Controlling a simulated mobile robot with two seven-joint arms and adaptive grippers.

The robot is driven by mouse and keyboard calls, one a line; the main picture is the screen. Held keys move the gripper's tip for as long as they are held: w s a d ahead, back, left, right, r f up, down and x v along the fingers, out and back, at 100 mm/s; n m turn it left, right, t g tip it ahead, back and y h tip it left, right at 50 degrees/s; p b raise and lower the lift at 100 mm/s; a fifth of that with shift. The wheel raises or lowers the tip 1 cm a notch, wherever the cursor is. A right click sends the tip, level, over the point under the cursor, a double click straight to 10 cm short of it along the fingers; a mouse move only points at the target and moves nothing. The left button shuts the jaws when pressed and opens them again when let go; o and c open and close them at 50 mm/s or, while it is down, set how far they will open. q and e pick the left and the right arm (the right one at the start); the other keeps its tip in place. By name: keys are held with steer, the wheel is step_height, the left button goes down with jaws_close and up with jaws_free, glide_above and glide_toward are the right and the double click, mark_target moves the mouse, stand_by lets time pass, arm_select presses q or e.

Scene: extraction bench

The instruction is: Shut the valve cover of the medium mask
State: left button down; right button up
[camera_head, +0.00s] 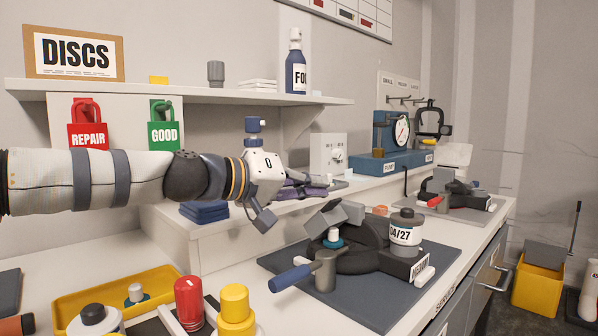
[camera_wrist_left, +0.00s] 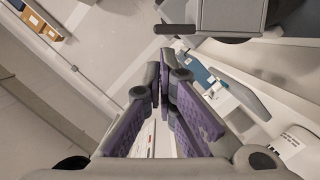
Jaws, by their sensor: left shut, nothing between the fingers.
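A dark mask (camera_head: 362,261) lies on a blue-grey mat (camera_head: 420,300) on the bench. A canister (camera_head: 407,228) labelled 04/27 sits at its right. A grey valve cover (camera_head: 326,219) stands raised and tilted over a white and teal valve part (camera_head: 333,238), so it looks open. The mask's size label is too small to read. My left gripper (camera_head: 328,184), with purple fingers, is shut and empty, above and behind the cover and apart from it. Its fingers also show closed together in the left wrist view (camera_wrist_left: 165,65). My right gripper is not in view.
A second mask (camera_head: 449,183) is on a farther mat. A yellow tray (camera_head: 75,302) and red (camera_head: 188,300) and yellow (camera_head: 235,308) bottles stand at the front left. A shelf (camera_head: 200,93) runs behind my arm.

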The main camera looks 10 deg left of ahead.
arm_select(q)
steer(key=shift+d+f, duration=0.2)
steer(key=shift+s, duration=0.1)
steer(key=shift+s+d+m, duration=0.2)
steer(key=shift+d+m, duration=0.1)
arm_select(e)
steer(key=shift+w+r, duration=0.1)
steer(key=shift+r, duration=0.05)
arm_select(q)
steer(key=shift+s+d+f, duration=0.1)
steer(key=shift+s, duration=0.05)
steer(key=s+d+m, duration=0.1)
steer(key=d+f+m+y+p, duration=0.1)
steer(key=m, duration=0.1)
steer(key=s+d+m+p, duration=0.1)
steer(key=shift+s+d+f+t, duration=0.2)
steer(key=shift+s+f+t, duration=0.1)
steer(key=shift+f, duration=0.1)
steer(key=shift+s+d+f+y+p, duration=0.2)
steer(key=shift+s+d+f, duration=0.15)
steer(key=shift+f, duration=0.3)
steer(key=shift+s+d+f+y+p, duration=0.25)
steer(key=shift+d+f, duration=0.15)
steer(key=shift+f, duration=0.25)
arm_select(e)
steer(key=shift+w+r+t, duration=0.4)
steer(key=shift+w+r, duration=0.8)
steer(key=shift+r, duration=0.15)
